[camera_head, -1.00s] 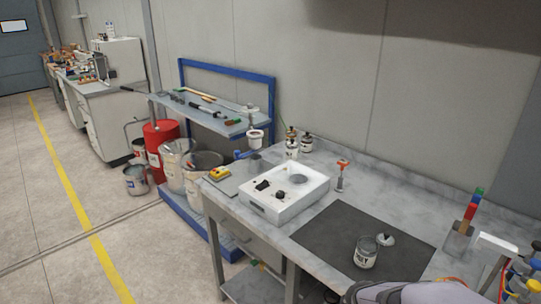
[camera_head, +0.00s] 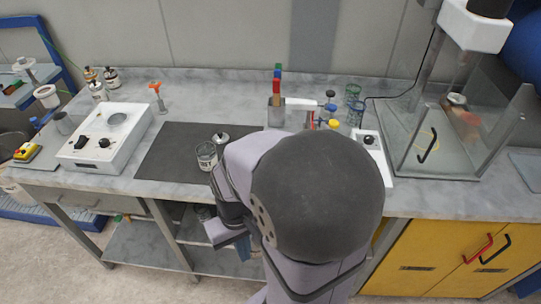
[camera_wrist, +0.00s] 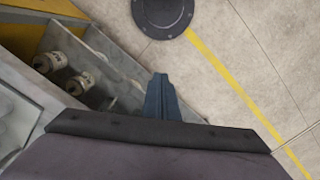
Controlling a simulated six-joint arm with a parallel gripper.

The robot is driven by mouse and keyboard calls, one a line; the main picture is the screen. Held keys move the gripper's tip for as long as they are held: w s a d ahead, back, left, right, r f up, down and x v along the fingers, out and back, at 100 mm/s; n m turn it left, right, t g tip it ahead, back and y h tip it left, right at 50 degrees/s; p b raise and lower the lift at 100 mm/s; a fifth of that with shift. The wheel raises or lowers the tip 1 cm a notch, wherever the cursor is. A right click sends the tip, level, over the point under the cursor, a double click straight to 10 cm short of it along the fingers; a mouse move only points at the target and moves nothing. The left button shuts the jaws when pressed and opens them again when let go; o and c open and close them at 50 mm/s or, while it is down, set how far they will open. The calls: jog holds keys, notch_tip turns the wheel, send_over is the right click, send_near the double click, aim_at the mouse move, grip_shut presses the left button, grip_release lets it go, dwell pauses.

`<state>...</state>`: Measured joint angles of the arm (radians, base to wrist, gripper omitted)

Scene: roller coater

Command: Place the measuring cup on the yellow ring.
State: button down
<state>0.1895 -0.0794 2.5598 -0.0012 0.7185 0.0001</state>
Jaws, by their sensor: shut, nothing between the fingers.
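A small open-topped cup with dark lettering (camera_head: 206,157) stands upright on the dark mat (camera_head: 170,150); I take it to be the measuring cup. A white knobbed lid (camera_head: 220,139) lies just behind it. A thin yellow ring (camera_head: 436,136) seems to show inside the clear-walled enclosure at the right, partly behind a black handle. My gripper (camera_head: 243,248) hangs in front of the bench edge, below and apart from the cup. In the wrist view my gripper (camera_wrist: 160,82) is shut and empty, above the floor. The cup is not in the wrist view.
The clear-walled enclosure (camera_head: 470,160) stands on the bench. A white device with knobs (camera_head: 104,142) is left of the mat. A holder with coloured handles (camera_head: 276,110) and several bottles stand behind my arm. My arm covers the mat's right side and bench front.

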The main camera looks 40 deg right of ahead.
jog(key=w+d+r+m+p, duration=0.1)
jog(key=w+d+m, duration=0.2)
jog(key=d, duration=0.6)
jog(key=w+d+r+m+p, duration=0.1)
jog(key=w+d+m, duration=0.2)
jog(key=d, duration=0.7)
jog(key=w+d+r+t, duration=0.1)
jog(key=w+d+r, duration=0.4)
jog(key=w+r, duration=0.15)
jog(key=shift+n, duration=0.5)
jog(key=f, duration=0.2)
jog(key=s+a+f+p, duration=0.1)
jog(key=f, duration=0.2)
jog(key=s+f+p, duration=0.1)
jog(key=f, duration=0.2)
jog(key=shift+a+f, duration=0.15)
jog(key=shift+f, duration=0.1)
jog(key=shift+w+d+f+p, duration=0.15)
jog(key=shift+w+d+p, duration=0.25)
jog(key=shift+w, duration=0.1)
jog(key=shift+w+d+f+p, duration=0.15)
jog(key=shift+w+d+p, duration=0.2)
jog(key=shift+w, duration=0.15)
jog(key=shift+w+d+f+p, duration=0.1)
jog(key=shift+w+d+p, duration=0.3)
jog(key=shift+w, duration=0.25)
jog(key=shift+d, duration=0.15)
